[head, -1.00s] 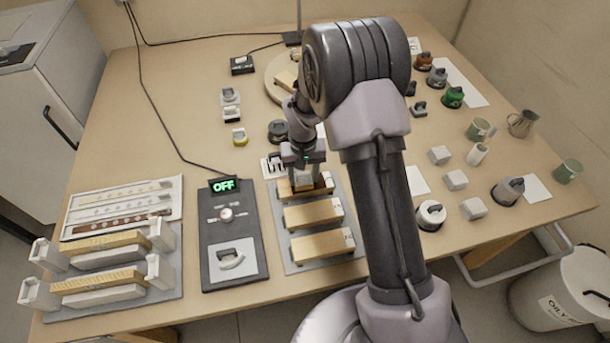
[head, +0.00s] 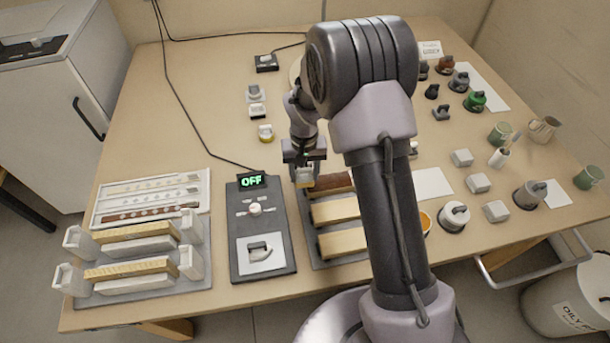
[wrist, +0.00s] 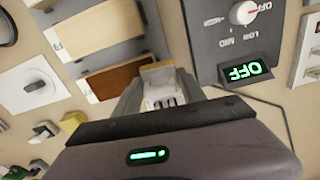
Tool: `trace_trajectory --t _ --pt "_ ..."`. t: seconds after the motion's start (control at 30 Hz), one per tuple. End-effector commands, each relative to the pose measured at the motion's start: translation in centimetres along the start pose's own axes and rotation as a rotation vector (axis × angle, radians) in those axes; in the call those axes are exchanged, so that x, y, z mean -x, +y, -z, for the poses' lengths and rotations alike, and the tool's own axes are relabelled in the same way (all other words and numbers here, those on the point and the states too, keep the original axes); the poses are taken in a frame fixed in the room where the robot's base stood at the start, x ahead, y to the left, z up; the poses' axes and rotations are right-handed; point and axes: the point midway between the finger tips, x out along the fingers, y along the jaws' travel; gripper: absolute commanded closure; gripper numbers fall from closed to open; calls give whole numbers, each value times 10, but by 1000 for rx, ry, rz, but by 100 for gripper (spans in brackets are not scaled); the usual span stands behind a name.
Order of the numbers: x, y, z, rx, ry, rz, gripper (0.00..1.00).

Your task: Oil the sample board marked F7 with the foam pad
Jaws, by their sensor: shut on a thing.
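My gripper (head: 304,170) is shut on the foam pad (head: 305,182), a small block with a pale holder and yellowish foam. In the wrist view the pad (wrist: 158,72) sits between the fingers, beside the end of a dark brown board. That board (head: 334,184) is the farthest of three on a grey tray (head: 325,263); its visible face is brown. The pad is at its left end; I cannot tell whether it touches. The other two boards, middle (head: 336,210) and near (head: 342,243), are pale wood. No F7 mark is readable. An open orange-filled container (head: 425,222) is partly behind my arm.
A dark control unit (head: 262,225) reading OFF stands left of the tray. Farther left are a sample strip panel (head: 150,198) and racks with pale bars (head: 135,233). Several cups, blocks and knobbed lids stand at the right. An oily-waste bin (head: 565,290) is off the table.

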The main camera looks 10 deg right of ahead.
Motion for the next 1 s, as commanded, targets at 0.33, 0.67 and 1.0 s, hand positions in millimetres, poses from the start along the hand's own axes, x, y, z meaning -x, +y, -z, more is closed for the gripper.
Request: trace_trajectory --t 0.33,0.67,1.0 --pt "34 -1 0 -2 -3 0 84" --pt "58 -2 0 -3 -3 0 84" --pt "58 -2 0 -3 -4 0 84"
